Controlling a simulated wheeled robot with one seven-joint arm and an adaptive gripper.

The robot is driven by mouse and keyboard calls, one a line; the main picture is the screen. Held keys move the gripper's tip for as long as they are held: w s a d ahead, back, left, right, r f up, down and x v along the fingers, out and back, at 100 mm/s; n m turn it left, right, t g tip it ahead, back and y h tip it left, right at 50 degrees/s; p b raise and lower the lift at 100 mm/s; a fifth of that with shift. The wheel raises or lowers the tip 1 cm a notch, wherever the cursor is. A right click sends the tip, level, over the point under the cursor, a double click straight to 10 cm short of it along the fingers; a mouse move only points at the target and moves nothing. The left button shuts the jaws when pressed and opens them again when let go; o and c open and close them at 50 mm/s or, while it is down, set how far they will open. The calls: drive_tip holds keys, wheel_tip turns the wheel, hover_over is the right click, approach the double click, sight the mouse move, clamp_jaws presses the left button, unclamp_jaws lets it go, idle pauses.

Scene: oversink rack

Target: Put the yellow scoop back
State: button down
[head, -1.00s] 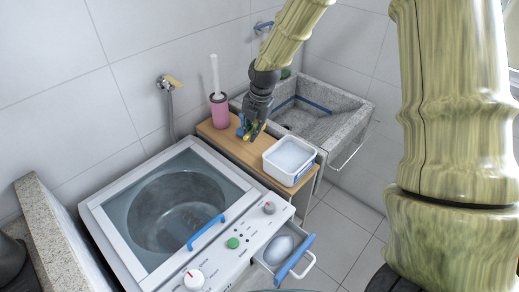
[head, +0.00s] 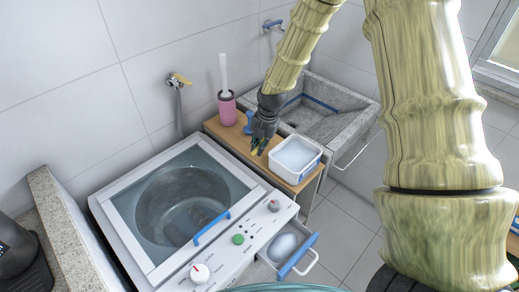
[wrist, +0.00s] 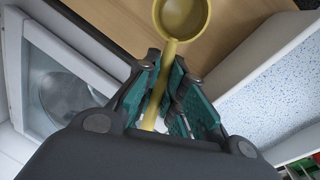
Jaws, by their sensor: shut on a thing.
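The yellow scoop (wrist: 181,18) shows in the wrist view, with its round bowl beyond the fingertips and its handle between the fingers. My gripper (wrist: 165,85) is shut on the handle. In the head view my gripper (head: 259,148) points down over the wooden shelf, just left of the white tub. The scoop is mostly hidden or too small to make out there. The white tub (head: 296,173) is open at the top and holds pale speckled powder; the powder (wrist: 268,97) also shows at the right of the wrist view.
The wooden shelf (head: 222,136) carries a pink brush holder (head: 227,108) and a small blue object (head: 248,122) behind my gripper. The washer (head: 112,215) stands in front, with its drawer (head: 290,250) open. A stone sink (head: 345,128) lies behind the tub.

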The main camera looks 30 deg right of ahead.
drive_tip(key=shift+f, duration=1.25)
drive_tip(key=c, duration=1.5)
unclamp_jaws()
drive_tip(key=shift+f, duration=0.15)
drive_tip(key=shift+s+d+r+b, duration=0.3)
drive_tip(key=shift+r+b, duration=0.15)
drive_tip(key=shift+r, duration=1.6)
drive_tip(key=shift+s+d+r+b, duration=0.15)
drive_tip(key=shift+s+r+b, duration=0.25)
drive_tip(key=shift+r, duration=1.6)
drive_tip(key=shift+s+d+r+b, duration=0.25)
drive_tip(key=shift+r+b, duration=0.25)
drive_tip(key=shift+r, duration=1.55)
drive_tip(key=shift+w, duration=0.1)
